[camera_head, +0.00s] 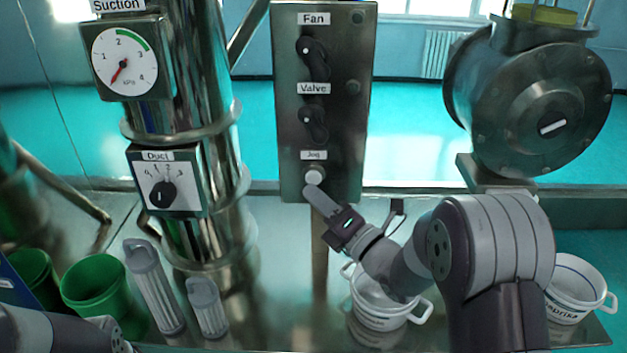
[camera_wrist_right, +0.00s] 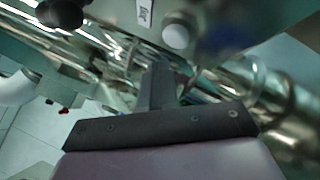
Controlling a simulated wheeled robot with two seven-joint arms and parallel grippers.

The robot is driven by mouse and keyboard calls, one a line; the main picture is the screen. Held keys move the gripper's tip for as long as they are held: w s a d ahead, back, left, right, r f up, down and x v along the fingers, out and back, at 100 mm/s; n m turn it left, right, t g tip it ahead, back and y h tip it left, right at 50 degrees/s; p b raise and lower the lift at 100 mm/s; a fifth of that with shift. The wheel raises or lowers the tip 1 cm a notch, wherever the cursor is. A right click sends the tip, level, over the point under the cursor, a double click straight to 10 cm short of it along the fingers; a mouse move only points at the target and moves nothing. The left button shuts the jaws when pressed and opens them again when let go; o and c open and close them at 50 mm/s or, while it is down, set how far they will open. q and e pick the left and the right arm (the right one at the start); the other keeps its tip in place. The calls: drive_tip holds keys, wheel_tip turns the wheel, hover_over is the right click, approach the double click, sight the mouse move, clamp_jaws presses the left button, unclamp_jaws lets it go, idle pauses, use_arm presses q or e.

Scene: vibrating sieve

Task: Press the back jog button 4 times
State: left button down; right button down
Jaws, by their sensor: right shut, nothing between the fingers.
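The jog button (camera_head: 314,175) is a pale round button under the "Jog" label, at the bottom of a grey control panel (camera_head: 290,120). The button also shows in the right wrist view (camera_wrist_right: 176,37), near the top. My right gripper (camera_head: 312,192) is shut and empty. In the head view its tip lies just below the button; whether it touches is not clear. In the right wrist view the shut fingers (camera_wrist_right: 158,85) point towards the panel, with the button up and to the right of them. Only a grey part of my left arm shows at the lower left; its gripper is not visible.
The panel also carries a Fan knob (camera_head: 313,57) and a Valve knob (camera_head: 313,123). A steel column with a suction gauge (camera_head: 125,60) and duct dial (camera_head: 165,180) stands left. Green cups (camera_head: 92,287), filters (camera_head: 152,285) and white pots (camera_head: 380,312) stand below.

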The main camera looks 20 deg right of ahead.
drive_tip(key=s, duration=0.2)
drive_tip(key=s+a+b, duration=0.1)
drive_tip(key=s, duration=0.1)
drive_tip(key=shift+a, duration=0.1)
idle(0.5)
drive_tip(key=d+f+m+g+h, duration=0.4)
drive_tip(key=f+m+g+h, duration=0.3)
drive_tip(key=f+m, duration=0.6)
drive_tip(key=s+f+m+g+h, duration=0.1)
drive_tip(key=s+f+m+g, duration=0.2)
drive_tip(key=s+m+g, duration=0.2)
drive_tip(key=s+f+m+g+h, duration=0.1)
drive_tip(key=s+f+m+g, duration=0.2)
drive_tip(key=s+m, duration=0.8)
drive_tip(key=shift+s+f+m+g+h, duration=0.15)
drive_tip(key=shift+s+m+g+h, duration=0.25)
drive_tip(key=shift+g, duration=0.6)
